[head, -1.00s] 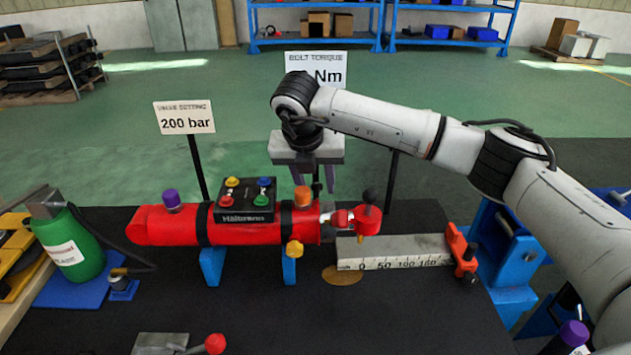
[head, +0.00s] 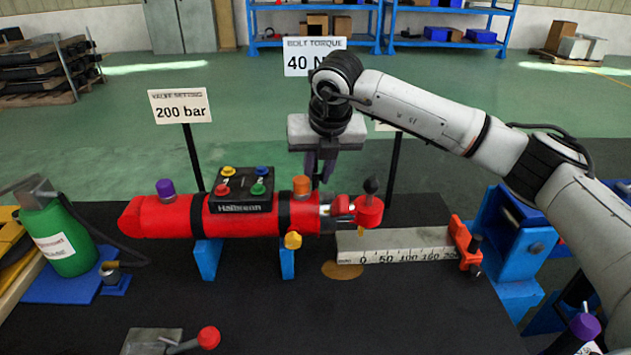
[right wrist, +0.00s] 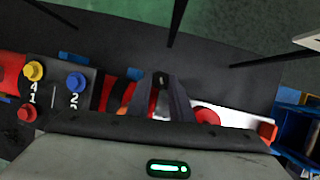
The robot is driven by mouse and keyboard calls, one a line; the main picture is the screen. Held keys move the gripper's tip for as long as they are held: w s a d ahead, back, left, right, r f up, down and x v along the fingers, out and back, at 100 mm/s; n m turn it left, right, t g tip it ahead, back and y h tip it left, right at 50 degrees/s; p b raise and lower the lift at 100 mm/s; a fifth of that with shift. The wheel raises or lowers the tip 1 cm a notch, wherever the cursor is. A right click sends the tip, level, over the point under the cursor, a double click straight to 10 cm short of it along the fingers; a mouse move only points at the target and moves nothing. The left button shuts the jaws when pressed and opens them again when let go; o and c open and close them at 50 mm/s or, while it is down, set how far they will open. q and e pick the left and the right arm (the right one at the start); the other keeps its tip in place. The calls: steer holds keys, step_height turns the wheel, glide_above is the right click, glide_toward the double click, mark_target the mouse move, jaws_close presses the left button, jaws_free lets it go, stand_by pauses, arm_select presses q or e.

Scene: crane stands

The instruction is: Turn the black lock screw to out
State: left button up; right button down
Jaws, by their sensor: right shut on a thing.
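My right gripper (head: 320,178) points down at the back of the red cylinder (head: 240,222), just right of the orange cap (head: 301,186). Its fingers are close together. In the right wrist view, the fingertips (right wrist: 160,85) are shut on a small black piece, which I take to be the black lock screw (right wrist: 160,77). In the head view the fingers and cylinder hide that screw, so its turn position cannot be read. A separate black knob (head: 371,186) stands on the red end piece (head: 368,212). My left gripper is not in view.
A black button box (head: 243,196) sits on the cylinder. A purple cap (head: 165,188) and a yellow knob (head: 293,240) stick out nearby. A ruler block (head: 400,240) lies at right. Sign posts stand behind.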

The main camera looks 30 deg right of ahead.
steer(key=shift+s+d+f+n+y+b, duration=0.1)
steer(key=shift+d+n+y+b, duration=0.1)
steer(key=shift+n+y+b, duration=0.35)
steer(key=shift+d+f+n+y+b, duration=0.1)
steer(key=shift+d+n+y+b, duration=0.05)
steer(key=shift+n+y+b, duration=0.35)
steer(key=shift+d+n+y, duration=0.15)
steer(key=shift+n+y, duration=0.9)
steer(key=shift+y, duration=0.1)
steer(key=n+y, duration=0.4)
steer(key=shift+d, duration=0.3)
steer(key=shift+n+g, duration=0.3)
steer(key=c, duration=1.6)
jaws_free()
steer(key=v, duration=1)
steer(key=shift+d, duration=0.25)
